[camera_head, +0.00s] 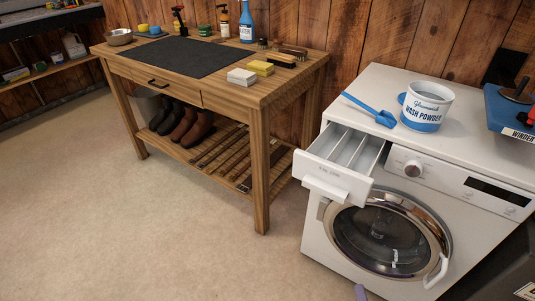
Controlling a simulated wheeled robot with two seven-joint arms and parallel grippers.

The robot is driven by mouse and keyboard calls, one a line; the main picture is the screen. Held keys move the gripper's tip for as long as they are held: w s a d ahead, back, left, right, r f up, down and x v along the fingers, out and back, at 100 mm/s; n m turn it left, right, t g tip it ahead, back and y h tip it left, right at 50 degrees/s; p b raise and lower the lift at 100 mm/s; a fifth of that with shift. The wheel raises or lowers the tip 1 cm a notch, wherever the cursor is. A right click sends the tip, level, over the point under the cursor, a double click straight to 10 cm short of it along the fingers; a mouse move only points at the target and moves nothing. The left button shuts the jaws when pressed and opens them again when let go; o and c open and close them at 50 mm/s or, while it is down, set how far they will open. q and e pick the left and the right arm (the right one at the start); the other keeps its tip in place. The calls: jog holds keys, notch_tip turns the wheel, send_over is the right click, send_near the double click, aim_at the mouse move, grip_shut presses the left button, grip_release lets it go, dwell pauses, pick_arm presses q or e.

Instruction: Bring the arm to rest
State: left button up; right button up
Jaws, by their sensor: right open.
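Only a small purple-grey tip shows at the bottom edge, in front of the washing machine; it appears to be part of my right gripper (361,292). The rest of it is out of the picture. It is open, and nothing is seen in it. My left gripper is not in view. The white washing machine (318,248) has its detergent drawer (335,182) pulled out, with the compartments showing. Its round door (388,238) looks shut. A wash powder tub (427,105) and a blue scoop (370,109) are on top of the machine.
A wooden workbench (290,88) stands left of the machine, with a dark mat (185,57), bottles and brushes on top and boots (183,122) on its lower shelf. The floor (130,220) at front left is clear.

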jog(key=d+n+y, duration=0.2)
jog(key=d+n, duration=0.2)
jog(key=d, duration=0.1)
jog(key=s+d+f+n+g+h, duration=0.1)
jog(key=s+d+f+n+g, duration=0.45)
jog(key=f, duration=0.25)
jog(key=s+d+f+n+g+h, duration=0.1)
jog(key=s+d+f+n+g, duration=0.4)
jog(key=f, duration=0.3)
jog(key=s+d+f+n+g+h, duration=0.1)
jog(key=s+d+n+g+h, duration=0.2)
jog(key=s+d, duration=0.55)
jog(key=s+d+f+n+g+h, duration=0.15)
jog(key=s+d+g, duration=0.35)
jog(key=s, duration=0.6)
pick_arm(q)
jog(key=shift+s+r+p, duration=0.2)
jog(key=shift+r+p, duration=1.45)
pick_arm(e)
jog(key=s+a+f+m+y, duration=0.1)
jog(key=a+f+y, duration=0.1)
jog(key=a, duration=1)
jog(key=s+a+f+m+y, duration=0.1)
jog(key=a+f+y, duration=0.1)
jog(key=a, duration=1.1)
jog(key=shift+s+a+f, duration=0.15)
jog(key=shift+s+a, duration=0.15)
